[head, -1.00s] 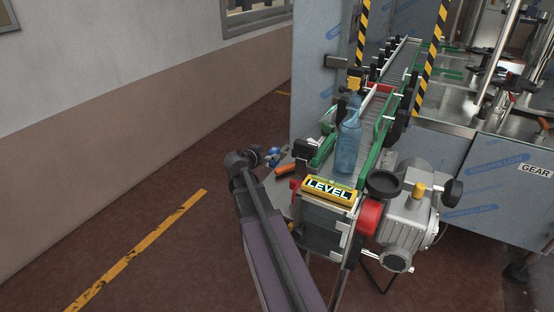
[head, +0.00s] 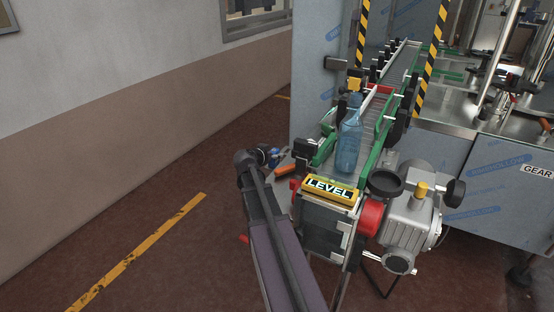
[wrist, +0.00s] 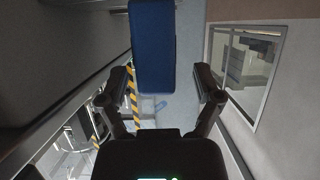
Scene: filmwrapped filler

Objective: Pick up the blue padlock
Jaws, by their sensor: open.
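The blue padlock (head: 275,153) shows small at the left side of the conveyor's near end, partly hidden by my gripper (head: 264,155). In the wrist view the padlock's blue body (wrist: 152,48) is large, at the top of the picture. My gripper's two fingers (wrist: 165,82) are spread, one on each side below the padlock's body. The padlock's body lies in line with the gap, nearer the left finger. No contact between the fingers and the padlock can be made out. The padlock's shackle cannot be made out.
An orange-handled tool (head: 286,169) lies on the metal plate close below the padlock. A blue bottle (head: 349,140) stands on the conveyor (head: 396,70). A yellow LEVEL (head: 330,189) block and a grey motor (head: 408,222) are to the right. Open floor (head: 160,220) lies left.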

